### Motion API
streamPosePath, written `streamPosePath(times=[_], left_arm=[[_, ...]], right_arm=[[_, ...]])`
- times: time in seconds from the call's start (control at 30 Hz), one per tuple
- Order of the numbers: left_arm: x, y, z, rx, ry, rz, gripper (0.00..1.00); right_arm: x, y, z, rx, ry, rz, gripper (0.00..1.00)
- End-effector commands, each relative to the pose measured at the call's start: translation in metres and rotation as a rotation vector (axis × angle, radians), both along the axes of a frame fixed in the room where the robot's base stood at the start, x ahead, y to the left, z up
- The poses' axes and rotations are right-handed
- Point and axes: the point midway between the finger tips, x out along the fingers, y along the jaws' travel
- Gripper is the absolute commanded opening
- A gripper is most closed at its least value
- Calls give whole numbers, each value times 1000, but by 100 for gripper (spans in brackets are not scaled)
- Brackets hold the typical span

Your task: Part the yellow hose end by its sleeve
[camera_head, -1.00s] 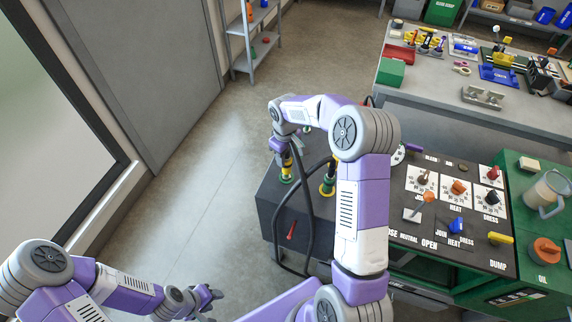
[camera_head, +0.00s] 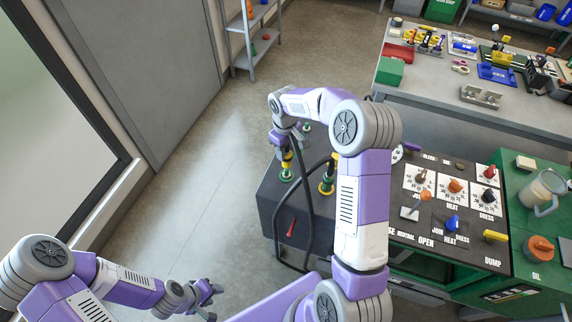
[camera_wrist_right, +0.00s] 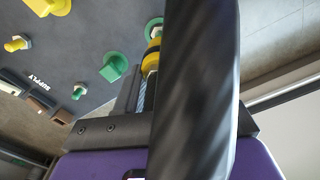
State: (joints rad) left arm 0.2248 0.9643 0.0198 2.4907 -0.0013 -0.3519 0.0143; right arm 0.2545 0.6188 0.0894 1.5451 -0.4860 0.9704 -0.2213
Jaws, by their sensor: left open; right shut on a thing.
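The yellow hose end (camera_head: 287,157) is at the far left of the dark cart top, at the end of a black hose (camera_head: 299,182). My right gripper (camera_head: 284,146) is shut on the hose end from above. In the right wrist view, the yellow part (camera_wrist_right: 152,56) shows beside the black hose (camera_wrist_right: 198,95), which hides much of the grip. The sleeve cannot be made out clearly. My left gripper (camera_head: 207,294) is open and empty, low over the floor, away from the cart.
The control panel (camera_head: 420,252) with knobs lies right. Floor left of the cart is clear.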

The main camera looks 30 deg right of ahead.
Motion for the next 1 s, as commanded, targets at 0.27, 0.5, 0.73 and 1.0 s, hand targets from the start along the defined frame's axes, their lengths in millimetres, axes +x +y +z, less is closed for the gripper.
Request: streamPosePath(times=[0.27, 0.5, 0.73, 1.0], left_arm=[[0, 0, 9, 0, 0, 0, 43], [0, 0, 24, 0, 0, 0, 43], [0, 0, 38, 0, 0, 0, 43], [0, 0, 55, 0, 0, 0, 43]], right_arm=[[0, 0, 11, -1, -1, 0, 0], [0, 0, 32, -1, 0, 1, 0], [0, 0, 50, -1, 0, 0, 0], [0, 0, 71, 0, -1, -1, 0]])
